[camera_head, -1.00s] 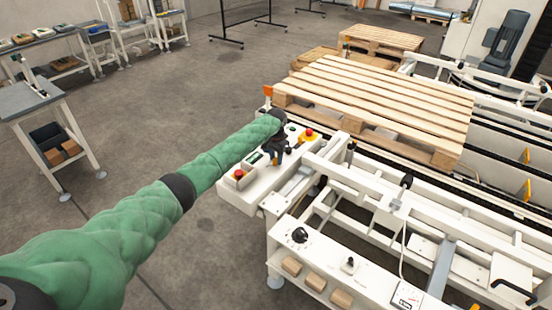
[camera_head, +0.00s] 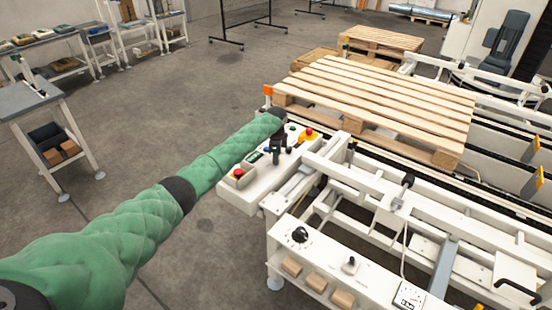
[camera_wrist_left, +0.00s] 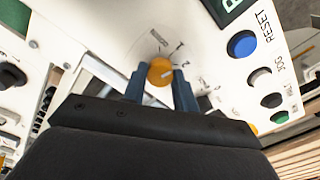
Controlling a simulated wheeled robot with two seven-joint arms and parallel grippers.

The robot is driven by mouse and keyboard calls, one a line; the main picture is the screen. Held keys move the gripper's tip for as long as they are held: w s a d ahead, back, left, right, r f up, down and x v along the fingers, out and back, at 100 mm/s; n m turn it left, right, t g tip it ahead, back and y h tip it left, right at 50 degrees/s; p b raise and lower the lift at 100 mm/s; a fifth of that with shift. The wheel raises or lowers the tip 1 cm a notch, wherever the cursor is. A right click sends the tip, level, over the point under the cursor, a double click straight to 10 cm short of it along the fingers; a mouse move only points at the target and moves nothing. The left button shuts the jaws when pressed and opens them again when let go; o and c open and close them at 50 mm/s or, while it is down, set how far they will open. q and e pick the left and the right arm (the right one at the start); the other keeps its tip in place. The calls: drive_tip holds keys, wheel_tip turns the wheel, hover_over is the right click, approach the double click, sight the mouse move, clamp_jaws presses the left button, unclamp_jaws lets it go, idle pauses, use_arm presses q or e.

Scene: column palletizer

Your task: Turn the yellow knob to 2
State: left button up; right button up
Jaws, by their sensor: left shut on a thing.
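The yellow knob (camera_wrist_left: 160,71) sits on a white control panel, with a white pointer mark on its face. Printed marks, including a 1 and a 2, lie up and right of it in the wrist view; the pointer slants right, roughly toward the 2. My left gripper (camera_wrist_left: 159,88) has its two dark blue fingers on either side of the knob, shut on it. In the head view my left gripper (camera_head: 276,157) is at the panel (camera_head: 263,190) and hides the knob. My right gripper is not in view.
A blue RESET button (camera_wrist_left: 242,44) and other buttons sit right of the knob. Red emergency buttons (camera_head: 239,173) (camera_head: 309,132) stand on the panel. A wooden pallet (camera_head: 380,95) lies on the conveyor behind. The floor at left is open.

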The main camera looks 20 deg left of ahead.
use_arm(q)
drive_tip(key=shift+m, duration=1)
drive_tip(key=shift+m+b, duration=0.35)
drive_tip(key=shift+m, duration=0.75)
drive_tip(key=shift+m+b, duration=0.3)
drive_tip(key=shift+m, duration=0.6)
drive_tip(key=shift+r, duration=0.1)
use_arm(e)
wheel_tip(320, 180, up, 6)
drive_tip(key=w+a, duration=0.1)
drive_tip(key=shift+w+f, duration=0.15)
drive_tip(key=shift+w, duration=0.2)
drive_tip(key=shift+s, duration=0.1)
use_arm(q)
drive_tip(key=o, duration=0.7)
drive_tip(key=shift+o, duration=1.3)
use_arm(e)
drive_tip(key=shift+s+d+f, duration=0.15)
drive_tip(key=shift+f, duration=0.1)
